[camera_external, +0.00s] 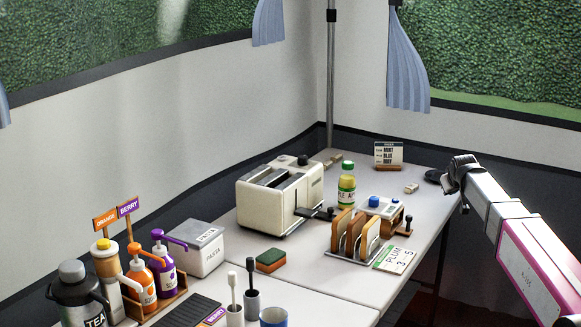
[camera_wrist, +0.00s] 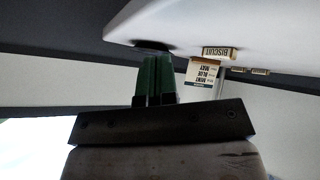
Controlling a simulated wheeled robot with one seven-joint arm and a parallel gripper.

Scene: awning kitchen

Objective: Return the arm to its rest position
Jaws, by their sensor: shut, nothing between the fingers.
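My arm comes in from the right edge of the outside view. Its dark end with my gripper (camera_external: 458,172) is at the table's right edge, near the back corner. In the wrist view the two green fingers of my gripper (camera_wrist: 154,60) are together, with nothing between them. A dark, rounded thing (camera_external: 434,176) lies on the table just left of my gripper; it also shows beyond the fingertips in the wrist view (camera_wrist: 152,45). I cannot tell whether they touch.
The table (camera_external: 300,262) carries a toaster (camera_external: 280,195), a yellow bottle with a green cap (camera_external: 347,190), a rack with brown slices (camera_external: 355,235) and a menu sign (camera_external: 388,155). A small block marked BISCUIT (camera_wrist: 218,53) lies near the sign. Pump bottles stand at the front left.

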